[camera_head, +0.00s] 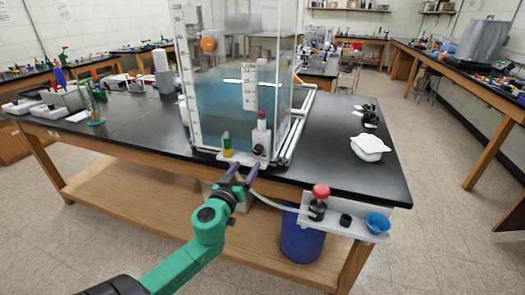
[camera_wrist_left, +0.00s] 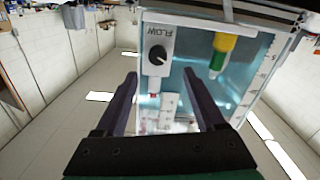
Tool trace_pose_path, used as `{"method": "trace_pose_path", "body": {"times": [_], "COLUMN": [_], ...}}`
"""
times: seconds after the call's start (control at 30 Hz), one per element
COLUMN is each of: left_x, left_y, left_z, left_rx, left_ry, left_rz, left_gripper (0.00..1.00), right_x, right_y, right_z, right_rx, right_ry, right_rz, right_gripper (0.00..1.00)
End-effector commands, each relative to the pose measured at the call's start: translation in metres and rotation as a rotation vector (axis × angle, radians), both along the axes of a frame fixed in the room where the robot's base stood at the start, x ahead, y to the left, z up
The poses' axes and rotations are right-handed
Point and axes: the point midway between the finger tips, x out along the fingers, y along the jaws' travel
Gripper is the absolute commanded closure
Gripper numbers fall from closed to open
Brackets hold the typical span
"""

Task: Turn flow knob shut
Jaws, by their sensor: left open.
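The flow knob is a round black knob (camera_head: 258,149) on a small white block at the lower front of the clear tank. It also shows in the left wrist view as a black knob (camera_wrist_left: 158,52) with a short pale mark, beside the word FLOW. My left gripper (camera_head: 242,170) is open and empty, just in front of and below the panel in the head view. In the left wrist view the two dark fingers (camera_wrist_left: 160,76) stand apart, with the knob showing beyond the gap, nearer the left finger. The knob appears untouched. My right gripper is not in view.
The clear tank (camera_head: 225,95) holds bluish water and stands on the black bench (camera_head: 335,140). A yellow and green fitting (camera_head: 228,146) sits left of the knob.

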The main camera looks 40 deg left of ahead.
Motion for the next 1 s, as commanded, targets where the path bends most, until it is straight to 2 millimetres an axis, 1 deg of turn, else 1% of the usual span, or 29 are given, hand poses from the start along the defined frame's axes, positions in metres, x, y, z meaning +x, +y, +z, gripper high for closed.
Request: {"method": "trace_pose_path", "body": {"times": [0.03, 0.1, 0.2, 0.3, 0.4, 0.47, 0.7, 0.73, 0.77, 0.8, 0.87, 0.9, 1.0], "left_x": [0.013, 0.032, 0.055, 0.072, 0.082, 0.085, 0.087, 0.087, 0.087, 0.086, 0.086, 0.086, 0.086], "left_y": [0.005, 0.012, 0.020, 0.026, 0.029, 0.030, 0.031, 0.031, 0.031, 0.031, 0.031, 0.030, 0.030], "left_z": [0.005, 0.006, 0.004, 0.002, 0.001, 0.001, 0.000, 0.000, 0.000, 0.000, 0.000, 0.000, -0.001], "left_rx": [0.006, 0.007, 0.005, 0.002, 0.001, 0.001, 0.001, 0.001, 0.001, 0.001, 0.001, 0.001, 0.001], "left_ry": [-0.002, -0.003, -0.002, -0.002, 0.000, 0.001, 0.001, 0.001, 0.001, 0.001, 0.001, 0.001, 0.001], "left_rz": [0.001, 0.001, 0.002, 0.003, 0.002, 0.001, 0.001, 0.001, 0.001, 0.001, 0.001, 0.001, 0.001], "left_gripper": [0.29, 0.29, 0.29, 0.29, 0.29, 0.29, 0.29, 0.36, 0.48, 0.63, 0.86, 1.00, 1.00], "right_x": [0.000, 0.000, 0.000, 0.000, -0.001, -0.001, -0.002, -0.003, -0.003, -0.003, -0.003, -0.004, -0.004], "right_y": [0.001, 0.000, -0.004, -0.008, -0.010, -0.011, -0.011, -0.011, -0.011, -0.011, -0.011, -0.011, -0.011], "right_z": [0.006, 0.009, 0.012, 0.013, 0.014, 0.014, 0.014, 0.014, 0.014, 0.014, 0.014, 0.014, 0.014], "right_rx": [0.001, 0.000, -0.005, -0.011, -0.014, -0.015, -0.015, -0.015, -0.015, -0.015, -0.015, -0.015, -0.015], "right_ry": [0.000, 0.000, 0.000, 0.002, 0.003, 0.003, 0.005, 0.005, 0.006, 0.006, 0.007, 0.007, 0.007], "right_rz": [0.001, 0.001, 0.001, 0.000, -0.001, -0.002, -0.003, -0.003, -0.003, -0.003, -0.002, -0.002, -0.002], "right_gripper": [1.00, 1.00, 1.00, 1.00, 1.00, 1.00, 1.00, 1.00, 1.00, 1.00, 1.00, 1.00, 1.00]}}
